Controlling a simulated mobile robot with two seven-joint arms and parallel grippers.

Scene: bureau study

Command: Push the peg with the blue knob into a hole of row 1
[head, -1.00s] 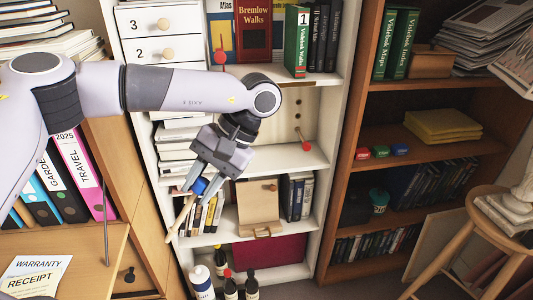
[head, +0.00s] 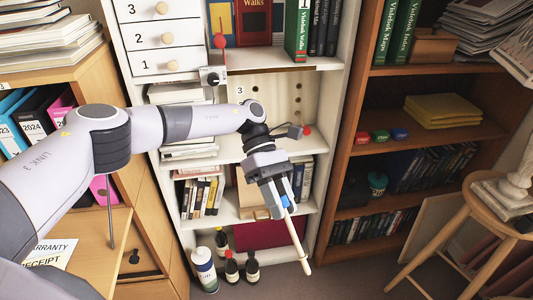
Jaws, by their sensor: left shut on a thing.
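My left gripper (head: 279,201) is shut on the blue knob (head: 284,202) of a peg. The peg's pale wooden shaft (head: 295,245) points down and slightly right, its tip free in front of the lower white shelves. The gripper is in front of the white bookcase, below a pale back panel (head: 262,92) with several dark holes. The panel carries a label "3" (head: 240,90). My left arm hides part of the panel's lower area, and I see no row 1 label on it. My right gripper is out of view.
A red-knobbed lever (head: 219,41) stands at the panel's left, and another red knob (head: 307,130) sits at its lower right. Bottles (head: 231,267) stand below the white bookcase. A brown bookcase (head: 338,150) and a wooden stool (head: 460,212) are at the right.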

